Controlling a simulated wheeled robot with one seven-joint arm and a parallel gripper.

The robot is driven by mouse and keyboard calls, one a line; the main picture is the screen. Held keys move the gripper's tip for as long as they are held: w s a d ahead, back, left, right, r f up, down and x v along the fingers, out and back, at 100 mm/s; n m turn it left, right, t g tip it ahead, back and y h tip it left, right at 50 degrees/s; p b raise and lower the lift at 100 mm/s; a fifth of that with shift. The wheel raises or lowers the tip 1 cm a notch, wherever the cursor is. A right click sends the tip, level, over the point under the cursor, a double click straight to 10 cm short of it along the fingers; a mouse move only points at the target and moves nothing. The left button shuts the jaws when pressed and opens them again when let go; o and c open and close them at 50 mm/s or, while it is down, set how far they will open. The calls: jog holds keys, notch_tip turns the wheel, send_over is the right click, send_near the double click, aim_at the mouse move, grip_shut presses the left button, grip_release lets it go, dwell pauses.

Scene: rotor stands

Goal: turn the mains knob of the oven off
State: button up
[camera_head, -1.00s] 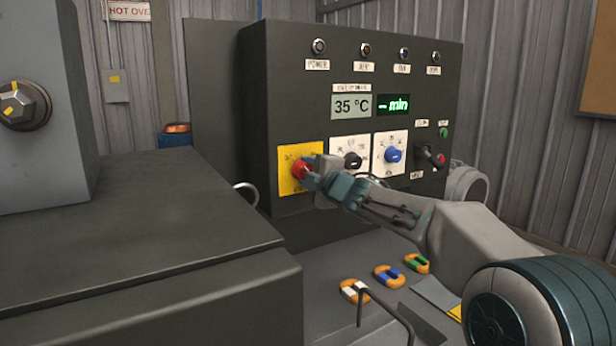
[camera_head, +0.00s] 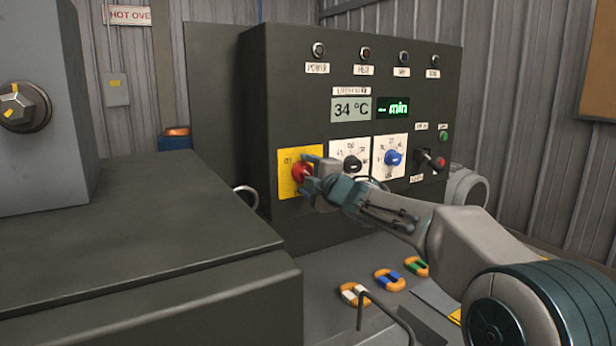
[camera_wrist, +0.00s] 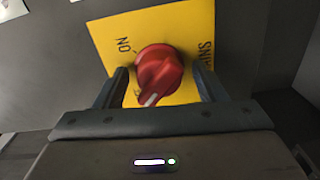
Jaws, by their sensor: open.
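The mains knob (camera_head: 301,173) is a red rotary knob on a yellow plate (camera_head: 288,187) at the lower left of the oven's dark control panel. In the wrist view the red knob (camera_wrist: 160,72) has a white pointer aimed down-left, away from the printed "ON"; the lettering near its tip is mostly hidden. My gripper (camera_head: 311,173) is just in front of the knob. In the wrist view its two fingers stand open, one on each side of the knob, with gaps showing between fingers and knob.
A black knob (camera_head: 352,163), a blue knob (camera_head: 393,157) and a red-tipped lever (camera_head: 438,160) sit to the right on the panel. The display (camera_head: 351,109) reads 34 °C. Coloured ring tags (camera_head: 389,279) lie on the surface below. A dark cabinet (camera_head: 130,220) fills the left foreground.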

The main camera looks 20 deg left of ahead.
jog(key=b+v, duration=0.1)
jog(key=v, duration=1.2)
jog(key=shift+s+d, duration=0.25)
jog(key=shift+d, duration=0.1)
